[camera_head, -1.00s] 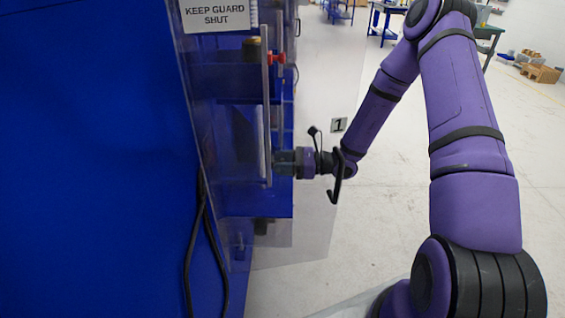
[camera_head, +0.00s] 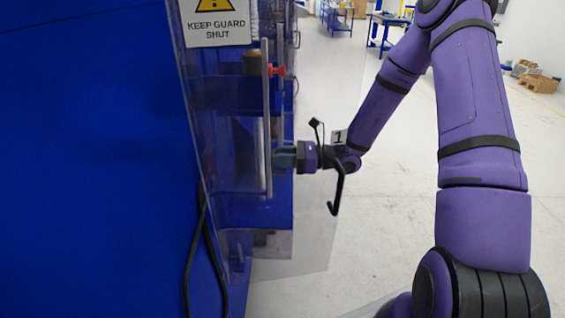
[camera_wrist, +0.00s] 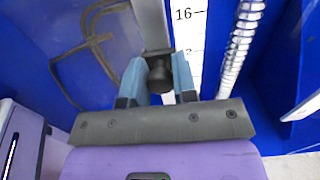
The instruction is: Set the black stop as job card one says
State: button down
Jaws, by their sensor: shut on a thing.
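The black stop (camera_wrist: 160,76) sits between my gripper's two blue-grey fingers in the wrist view, against a steel upright (camera_wrist: 152,22). My gripper (camera_wrist: 160,80) is shut on it. In the head view my gripper (camera_head: 281,158) reaches into the blue rig from the right, and the stop is hidden there. A white scale (camera_wrist: 190,30) stands just right of the stop. It shows 16 above and a partly hidden number ending in 2 lower down. The stop's exact reading cannot be told.
A clear guard (camera_head: 312,225) with a KEEP GUARD SHUT sign (camera_head: 216,24) stands around the rig. A red knob (camera_head: 277,70) is above my gripper. Black cables (camera_head: 200,240) hang on the blue panel (camera_head: 90,170).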

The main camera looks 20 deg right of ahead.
jog(key=c, duration=0.9)
grip_release()
jog(key=shift+d, duration=0.15)
jog(key=v, duration=1)
jog(key=shift+s+d, duration=0.15)
jog(key=shift+d, duration=0.1)
jog(key=shift+f, duration=0.1)
